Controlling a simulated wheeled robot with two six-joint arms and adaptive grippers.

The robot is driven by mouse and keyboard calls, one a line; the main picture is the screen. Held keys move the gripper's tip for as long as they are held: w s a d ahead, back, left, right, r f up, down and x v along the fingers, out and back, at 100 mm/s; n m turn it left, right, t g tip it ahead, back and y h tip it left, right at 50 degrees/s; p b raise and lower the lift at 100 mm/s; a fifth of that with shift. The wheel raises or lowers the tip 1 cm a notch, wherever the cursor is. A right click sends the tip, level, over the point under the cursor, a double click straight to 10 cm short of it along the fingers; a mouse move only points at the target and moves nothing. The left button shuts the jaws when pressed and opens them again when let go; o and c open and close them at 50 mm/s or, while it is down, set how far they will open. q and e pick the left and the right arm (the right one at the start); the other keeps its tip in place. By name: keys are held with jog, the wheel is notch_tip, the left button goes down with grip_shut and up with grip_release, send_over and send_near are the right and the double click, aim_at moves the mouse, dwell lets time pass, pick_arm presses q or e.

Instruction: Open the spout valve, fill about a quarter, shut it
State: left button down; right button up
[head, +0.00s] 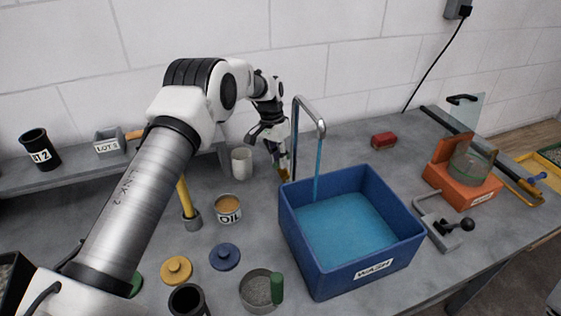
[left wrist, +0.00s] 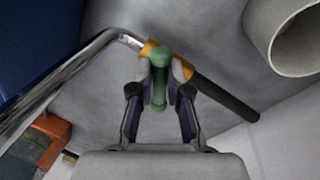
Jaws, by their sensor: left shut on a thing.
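The silver spout pipe (head: 309,112) rises behind the blue basin marked WASH (head: 376,268) and arches over it. A blue stream of water (head: 318,165) falls from its end into the basin, where blue water (head: 345,222) covers the floor. My left gripper (head: 283,166) is at the foot of the spout. In the left wrist view my left gripper (left wrist: 160,100) is shut on the green valve handle (left wrist: 160,68), beside a brass fitting (left wrist: 181,69) on the pipe. The head view mostly hides the handle behind the fingers. My right gripper is not in view.
A white cup (head: 241,163) stands just left of the gripper. An oil tin (head: 228,208), a blue lid (head: 225,257) and a mug with a green handle (head: 260,290) stand left of the basin. A clamp (head: 450,228) and orange block (head: 462,190) lie right.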

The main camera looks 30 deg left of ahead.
pick_arm(q)
jog(key=m, duration=0.3)
jog(key=m+g, duration=0.1)
jog(key=m, duration=0.1)
jog(key=shift+a+f+b, duration=0.2)
jog(key=shift+f+b, duration=0.1)
jog(key=shift+m+y, duration=0.3)
jog(key=shift+m, duration=0.1)
jog(key=c, duration=1.1)
grip_release()
jog(key=shift+c, duration=0.2)
jog(key=shift+w+a+r, duration=0.1)
jog(key=shift+r, duration=0.25)
notch_tip(320, 180, up, 11)
jog(key=w+a, duration=0.1)
jog(key=shift+w+a, duration=0.35)
jog(key=shift+r, duration=0.2)
